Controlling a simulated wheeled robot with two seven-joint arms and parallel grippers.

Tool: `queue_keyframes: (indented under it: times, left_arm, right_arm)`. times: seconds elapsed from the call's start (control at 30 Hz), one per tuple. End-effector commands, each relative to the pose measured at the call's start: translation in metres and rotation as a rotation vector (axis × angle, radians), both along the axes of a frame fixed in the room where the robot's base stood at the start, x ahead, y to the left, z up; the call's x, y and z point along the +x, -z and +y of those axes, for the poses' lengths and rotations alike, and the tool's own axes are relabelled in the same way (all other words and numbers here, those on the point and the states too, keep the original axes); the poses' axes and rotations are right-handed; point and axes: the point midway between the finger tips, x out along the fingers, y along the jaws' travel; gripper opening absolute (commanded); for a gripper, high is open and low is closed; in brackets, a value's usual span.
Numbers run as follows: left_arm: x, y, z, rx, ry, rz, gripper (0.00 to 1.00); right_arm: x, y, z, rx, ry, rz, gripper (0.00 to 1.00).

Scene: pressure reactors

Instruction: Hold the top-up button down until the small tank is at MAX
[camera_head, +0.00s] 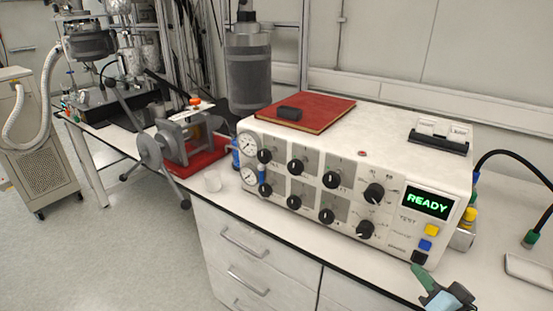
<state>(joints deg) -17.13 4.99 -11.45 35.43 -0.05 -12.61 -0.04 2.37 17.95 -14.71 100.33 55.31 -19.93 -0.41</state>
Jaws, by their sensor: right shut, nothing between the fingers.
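A white control box (330,125) stands on the bench with a lit display (427,202) reading READY in green. Below the display are a yellow button (431,230), a blue button (425,244) and a black button (419,257). I cannot read which label is top-up. My right gripper (421,273) is at the lower right, shut and empty, its tip just below the black button; I cannot tell if they touch. My left gripper is not in view. I cannot make out a small tank with a MAX mark.
A dark grey cylinder (248,75) stands behind the box. A red book (312,114) with a black object lies on top of the box. Cables run at the right.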

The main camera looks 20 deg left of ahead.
Motion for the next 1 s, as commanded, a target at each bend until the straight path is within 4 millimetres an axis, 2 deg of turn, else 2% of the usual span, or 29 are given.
queue_keyframes:
  times: [0.57,1.0]
  left_arm:
    - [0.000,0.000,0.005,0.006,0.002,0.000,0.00]
    - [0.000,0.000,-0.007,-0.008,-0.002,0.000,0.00]
  right_arm:
    - [0.000,0.000,0.000,0.000,0.000,0.000,0.00]
    - [0.000,0.000,0.000,0.000,0.000,0.000,0.00]
